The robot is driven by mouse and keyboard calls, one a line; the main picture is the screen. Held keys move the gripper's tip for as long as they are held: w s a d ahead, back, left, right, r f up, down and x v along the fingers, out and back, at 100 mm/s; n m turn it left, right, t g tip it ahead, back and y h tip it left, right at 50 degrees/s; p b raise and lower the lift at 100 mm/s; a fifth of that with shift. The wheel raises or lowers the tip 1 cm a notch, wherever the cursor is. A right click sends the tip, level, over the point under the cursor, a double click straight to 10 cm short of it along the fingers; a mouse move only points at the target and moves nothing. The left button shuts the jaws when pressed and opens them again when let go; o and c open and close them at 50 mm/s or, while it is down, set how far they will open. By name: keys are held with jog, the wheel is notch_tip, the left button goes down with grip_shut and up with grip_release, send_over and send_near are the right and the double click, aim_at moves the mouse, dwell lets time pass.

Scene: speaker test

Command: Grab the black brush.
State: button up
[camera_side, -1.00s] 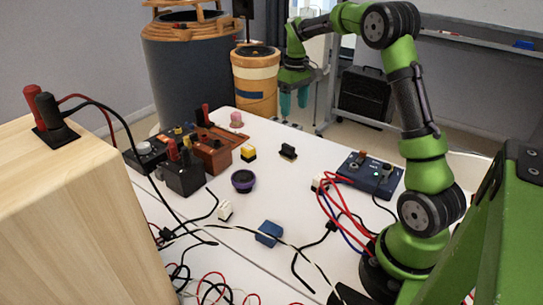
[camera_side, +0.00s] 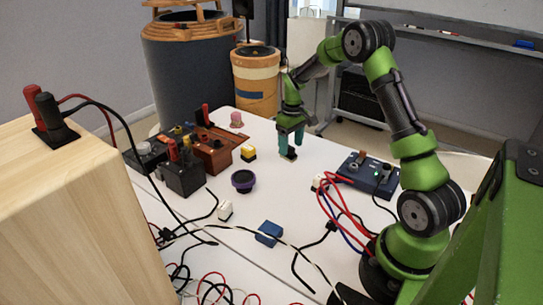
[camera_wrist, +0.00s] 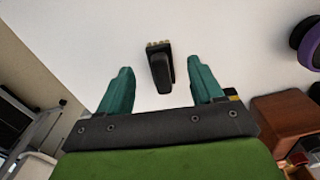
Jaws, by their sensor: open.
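The black brush (camera_side: 290,155) lies on the white table, partly hidden by my fingers in the side view. In the wrist view the brush (camera_wrist: 161,70) shows a black handle and a strip of tan bristles at its far end. My gripper (camera_side: 291,146) points down just over it, with two teal fingers apart. In the wrist view my gripper (camera_wrist: 160,66) is open and empty, with one finger on each side of the brush and clear space to both. I cannot tell the exact height of the fingertips above the table.
A brown box (camera_side: 213,155) stands farther left. A blue box with red cables (camera_side: 367,177) is to the right.

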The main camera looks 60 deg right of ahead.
aim_at(290, 147)
notch_tip(290, 147, down, 3)
jog(key=shift+w+f, duration=0.1)
jog(key=shift+c, duration=0.3)
jog(key=c, duration=1.1)
